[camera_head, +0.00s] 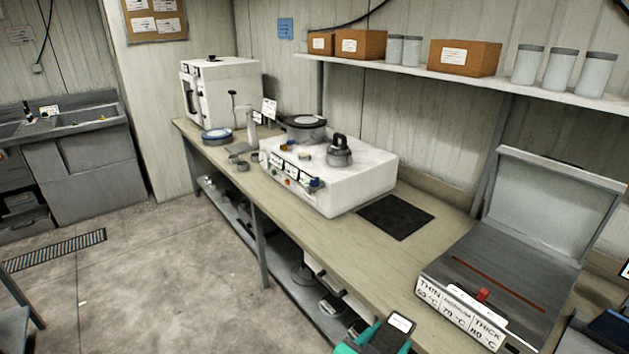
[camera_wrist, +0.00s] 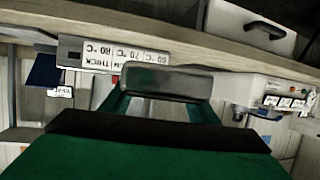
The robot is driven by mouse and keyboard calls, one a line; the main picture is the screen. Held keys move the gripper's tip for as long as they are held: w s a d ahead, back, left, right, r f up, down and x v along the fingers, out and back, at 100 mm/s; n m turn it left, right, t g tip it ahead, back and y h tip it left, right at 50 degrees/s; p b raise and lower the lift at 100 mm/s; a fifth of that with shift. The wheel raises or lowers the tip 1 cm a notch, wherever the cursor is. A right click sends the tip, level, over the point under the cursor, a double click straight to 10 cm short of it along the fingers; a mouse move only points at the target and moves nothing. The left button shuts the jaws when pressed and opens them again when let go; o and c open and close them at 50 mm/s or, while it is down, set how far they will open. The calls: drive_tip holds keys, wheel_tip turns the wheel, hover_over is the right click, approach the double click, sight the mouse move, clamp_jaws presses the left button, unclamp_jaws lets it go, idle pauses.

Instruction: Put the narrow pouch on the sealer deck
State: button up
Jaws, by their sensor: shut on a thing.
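My green gripper (camera_head: 368,338) is at the bottom edge of the head view, in front of the bench. It is shut on a dark grey pouch (camera_head: 388,337) with a white label. In the wrist view the pouch (camera_wrist: 165,83) is a grey band across the fingers. I cannot judge its width against other pouches. The sealer (camera_head: 470,313) stands to the right of my gripper, lid raised. Its dark deck (camera_head: 505,280) is bare apart from a red strip. Its front reads THIN, a middle setting and THICK, with a red slider. The held pouch is apart from the deck.
A blue item (camera_head: 607,330) is at the right edge, beside the sealer. A black mat (camera_head: 396,216) and a white hotplate unit (camera_head: 335,180) with a kettle-like pot stand further left on the bench (camera_head: 385,290). A shelf (camera_head: 450,75) with boxes and jars runs above.

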drive_tip(key=a+f+n+t+y, duration=0.1)
drive_tip(key=a+f+n+y, duration=0.1)
drive_tip(key=a+f, duration=0.35)
drive_tip(key=w+a+f+n+t+y, duration=0.1)
drive_tip(key=a+f+n+y, duration=0.15)
drive_tip(key=f, duration=0.65)
drive_tip(key=a+f+n+t+y, duration=0.1)
drive_tip(key=a+f+n+y, duration=0.1)
drive_tip(key=a+f, duration=0.45)
drive_tip(key=s+a+f+n+y, duration=0.1)
drive_tip(key=s+f, duration=0.3)
drive_tip(key=f, duration=0.5)
drive_tip(key=shift+s+a+n+y, duration=0.35)
drive_tip(key=shift+s+a+y, duration=0.05)
drive_tip(key=shift+a+y, duration=0.5)
